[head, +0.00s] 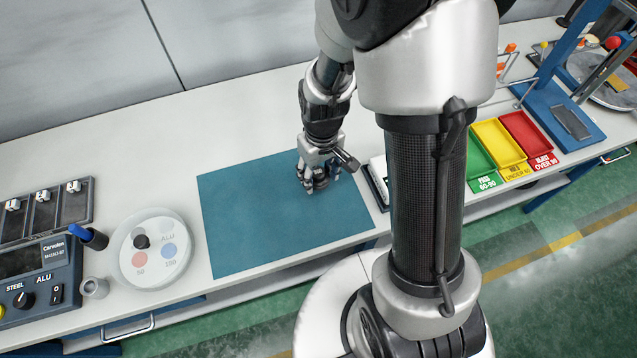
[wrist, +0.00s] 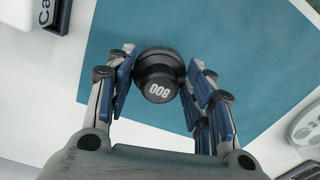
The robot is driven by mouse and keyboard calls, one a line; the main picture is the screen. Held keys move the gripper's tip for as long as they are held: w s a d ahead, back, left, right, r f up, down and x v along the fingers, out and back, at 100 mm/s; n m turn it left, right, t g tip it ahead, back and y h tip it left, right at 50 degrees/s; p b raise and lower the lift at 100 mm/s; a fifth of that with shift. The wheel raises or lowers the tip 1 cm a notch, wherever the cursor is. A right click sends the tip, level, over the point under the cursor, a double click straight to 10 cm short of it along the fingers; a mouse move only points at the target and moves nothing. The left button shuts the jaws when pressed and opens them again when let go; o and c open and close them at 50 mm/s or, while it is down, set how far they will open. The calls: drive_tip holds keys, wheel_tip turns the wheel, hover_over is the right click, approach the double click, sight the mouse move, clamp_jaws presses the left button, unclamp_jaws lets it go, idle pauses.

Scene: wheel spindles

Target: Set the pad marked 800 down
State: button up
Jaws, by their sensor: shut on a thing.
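The pad marked 800 (wrist: 158,86) is a round, dark, stepped piece with white digits, which read upside down in the wrist view. My gripper (wrist: 158,75) is shut on it, with blue-padded fingers on both sides. In the head view my gripper (head: 317,184) points down over the right part of the teal mat (head: 240,220). The pad is mostly hidden among the fingers there. I cannot tell whether its underside touches the mat.
A control box (head: 40,275) and a dark rack (head: 45,212) stand at the left, by a grey cup (head: 95,288). Green (head: 480,165), yellow (head: 499,146) and red (head: 527,137) trays are at the right. A black-and-white device (head: 379,178) borders the mat. Most of the mat is clear.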

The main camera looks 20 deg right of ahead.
sight(319, 183)
drive_tip(key=shift+f+b, duration=0.6)
drive_tip(key=shift+f, duration=1.6)
drive_tip(key=shift+f, duration=0.25)
drive_tip(key=o, duration=1.2)
drive_tip(key=shift+r, duration=0.1)
